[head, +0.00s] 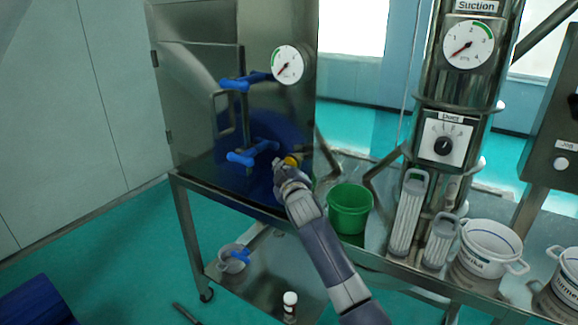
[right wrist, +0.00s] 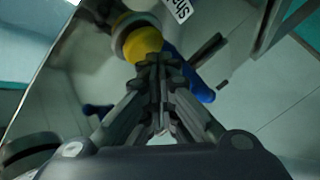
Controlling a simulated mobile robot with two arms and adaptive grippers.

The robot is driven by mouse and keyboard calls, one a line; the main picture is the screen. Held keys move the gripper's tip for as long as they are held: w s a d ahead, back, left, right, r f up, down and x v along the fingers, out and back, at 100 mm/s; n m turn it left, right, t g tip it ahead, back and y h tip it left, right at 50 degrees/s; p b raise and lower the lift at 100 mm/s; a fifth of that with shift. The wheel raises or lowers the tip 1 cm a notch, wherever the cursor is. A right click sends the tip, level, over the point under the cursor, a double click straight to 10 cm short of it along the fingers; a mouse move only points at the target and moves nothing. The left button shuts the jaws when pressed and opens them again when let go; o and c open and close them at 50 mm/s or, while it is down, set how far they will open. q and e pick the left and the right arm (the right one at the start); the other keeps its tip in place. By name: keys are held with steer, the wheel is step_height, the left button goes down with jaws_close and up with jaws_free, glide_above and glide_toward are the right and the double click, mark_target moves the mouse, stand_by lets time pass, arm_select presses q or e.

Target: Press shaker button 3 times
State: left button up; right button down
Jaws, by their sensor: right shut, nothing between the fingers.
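The shaker button (head: 292,161) is a yellow knob low on the front of the steel cabinet, partly hidden by my right gripper. In the right wrist view the yellow button (right wrist: 140,38) stands just beyond the fingertips. My right gripper (head: 278,165) is shut and empty, with its fingertips at the button. It also shows in the right wrist view (right wrist: 155,62). I cannot tell whether the tips touch the button. My left gripper is not in view.
Blue handles (head: 246,80) stick out of the steel cabinet (head: 195,100) left of the button. A green bucket (head: 349,208) stands right of my right gripper.

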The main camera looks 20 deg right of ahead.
steer(key=shift+w+d+r, duration=0.1)
steer(key=shift+w+d, duration=0.4)
steer(key=shift+d, duration=0.25)
stand_by(0.8)
stand_by(0.4)
steer(key=shift+s+a+f+p, duration=0.2)
steer(key=shift+s+a+p, duration=0.1)
steer(key=shift+s+a, duration=0.55)
steer(key=shift+a, duration=0.2)
steer(key=s+a, duration=0.1)
steer(key=a, duration=0.1)
steer(key=s+a+p, duration=0.1)
steer(key=shift+s+a, duration=0.4)
stand_by(1.5)
